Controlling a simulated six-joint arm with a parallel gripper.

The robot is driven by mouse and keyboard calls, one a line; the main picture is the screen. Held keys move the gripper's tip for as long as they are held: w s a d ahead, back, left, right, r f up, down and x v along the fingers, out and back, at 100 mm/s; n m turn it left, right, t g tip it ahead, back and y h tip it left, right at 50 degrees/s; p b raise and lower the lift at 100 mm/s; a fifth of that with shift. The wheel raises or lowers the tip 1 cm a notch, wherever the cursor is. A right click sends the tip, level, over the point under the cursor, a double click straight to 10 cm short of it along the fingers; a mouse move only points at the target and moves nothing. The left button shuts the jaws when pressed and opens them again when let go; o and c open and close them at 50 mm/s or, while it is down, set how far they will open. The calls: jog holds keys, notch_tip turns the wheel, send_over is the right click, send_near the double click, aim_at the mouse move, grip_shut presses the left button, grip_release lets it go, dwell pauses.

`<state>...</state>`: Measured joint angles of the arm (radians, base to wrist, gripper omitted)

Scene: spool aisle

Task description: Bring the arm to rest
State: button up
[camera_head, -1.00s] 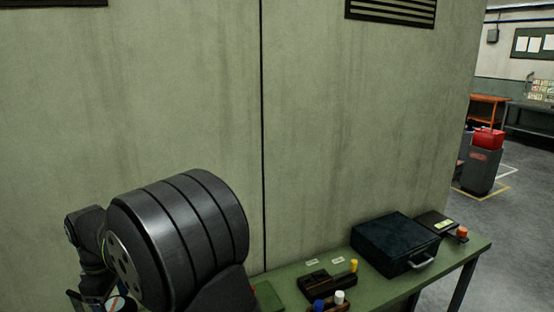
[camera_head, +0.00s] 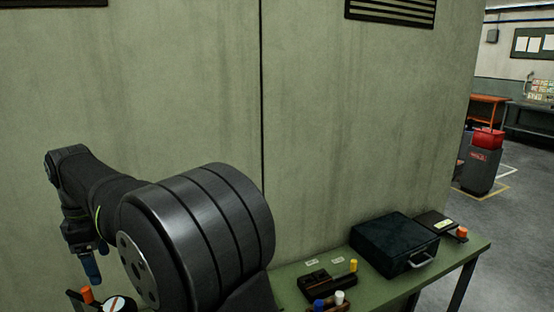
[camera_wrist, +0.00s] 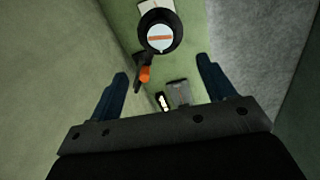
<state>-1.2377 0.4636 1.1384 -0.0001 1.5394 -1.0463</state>
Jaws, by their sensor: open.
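My gripper (camera_wrist: 163,67) shows in the wrist view with its two blue fingers spread apart and nothing between them. In the head view one blue finger of it (camera_head: 91,268) hangs down at the left, above the bench items. My arm is raised and bent in front of the wall, and its thick black joint hides part of the green bench (camera_head: 378,291). In the wrist view the bench surface (camera_wrist: 200,87) lies beyond the fingers.
A black round thing with a white face (camera_wrist: 160,38) and an orange-ended thing (camera_wrist: 144,74) lie beyond my fingers. A dark case (camera_head: 394,244) and a dark holder (camera_head: 325,284) stand on the bench. The wall (camera_head: 340,130) rises behind.

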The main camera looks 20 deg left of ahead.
notch_tip(320, 180, up, 5)
jog(key=w+d+f+m, duration=0.1)
jog(key=w+d+m, duration=0.1)
jog(key=w+d, duration=0.4)
jog(key=w, duration=0.3)
jog(key=shift+d+f+m, duration=0.2)
jog(key=shift+f+m, duration=0.05)
jog(key=shift+m, duration=0.05)
